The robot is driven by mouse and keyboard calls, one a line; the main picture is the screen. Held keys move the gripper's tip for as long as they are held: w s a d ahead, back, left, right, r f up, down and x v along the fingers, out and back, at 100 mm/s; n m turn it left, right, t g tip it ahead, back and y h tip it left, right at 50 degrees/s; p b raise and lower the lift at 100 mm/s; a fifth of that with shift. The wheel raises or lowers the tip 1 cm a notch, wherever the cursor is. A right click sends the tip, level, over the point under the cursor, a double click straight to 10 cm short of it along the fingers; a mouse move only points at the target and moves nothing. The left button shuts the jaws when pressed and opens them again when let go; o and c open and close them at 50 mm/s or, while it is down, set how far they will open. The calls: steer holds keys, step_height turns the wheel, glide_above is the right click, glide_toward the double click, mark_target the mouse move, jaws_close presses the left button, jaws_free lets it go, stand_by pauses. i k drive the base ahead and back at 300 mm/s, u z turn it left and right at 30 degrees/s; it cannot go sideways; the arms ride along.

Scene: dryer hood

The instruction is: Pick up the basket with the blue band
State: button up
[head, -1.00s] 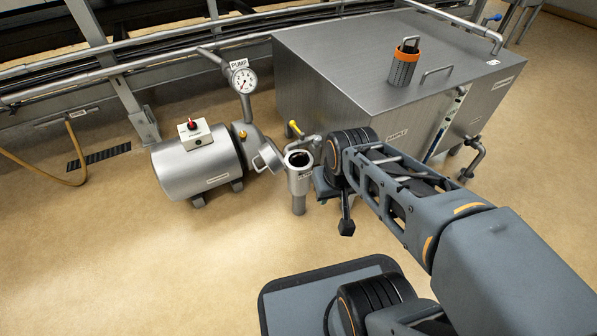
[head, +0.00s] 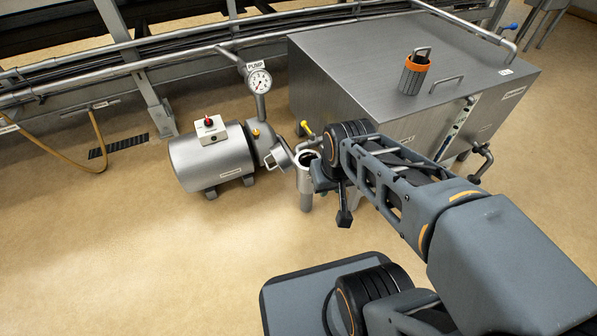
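I see no basket with a blue band in the head view. One small dark mesh basket with an orange band (head: 413,75) and a top handle stands upright on the lid of the steel tank (head: 345,60). My arm reaches from the lower right toward the middle. My gripper (head: 344,218) shows only as a small dark part hanging below the wrist, well apart from the orange-banded basket. Its fingers are too small and dark to tell whether they are open or shut.
A steel pump (head: 212,160) with a gauge (head: 259,81) and a switch box stands left of my wrist. An open-topped upright pipe (head: 305,185) stands right beside my wrist and is partly hidden by it. The floor at lower left is clear.

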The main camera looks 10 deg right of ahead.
mark_target(305, 160)
steer(key=u, duration=2.25)
steer(key=i, duration=1.35)
steer(key=z, duration=3.3)
